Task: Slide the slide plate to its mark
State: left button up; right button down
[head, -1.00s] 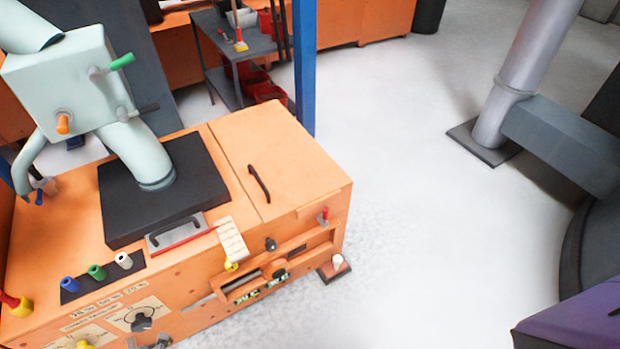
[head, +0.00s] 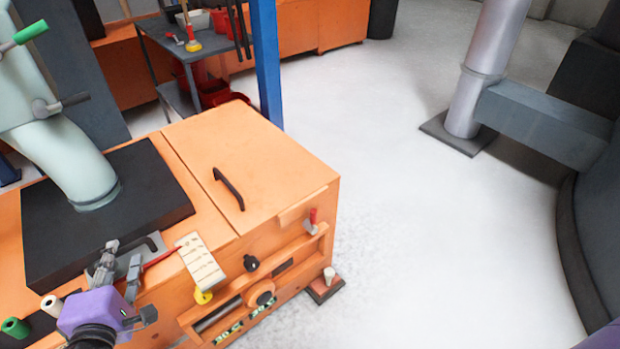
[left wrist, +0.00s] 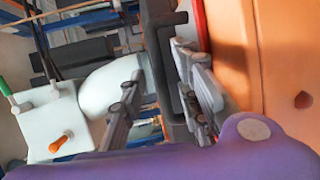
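The slide plate (head: 158,241) is a flat grey plate with a red front edge and a black handle, in front of the black block under the pale pipe. My left gripper (head: 121,254), with a purple body and grey fingers, is at the plate's left part and hides much of it. In the left wrist view the two fingers (left wrist: 165,105) are apart, with the black handle (left wrist: 165,60) between or just beyond them. I cannot tell whether they touch it. The plate's mark cannot be made out. A purple part of my right arm shows at the lower right; its fingers do not.
A cream ribbed piece (head: 200,258) stands just right of the plate. The orange cabinet (head: 265,165) has a black lid handle (head: 229,188), and knobs and a red lever (head: 312,221) on its front. Green and white knobs (head: 50,305) are near my left gripper.

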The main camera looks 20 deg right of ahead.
pick_arm(q)
jog(key=shift+x, duration=1.25)
grip_shut()
jog(key=shift+s, duration=0.1)
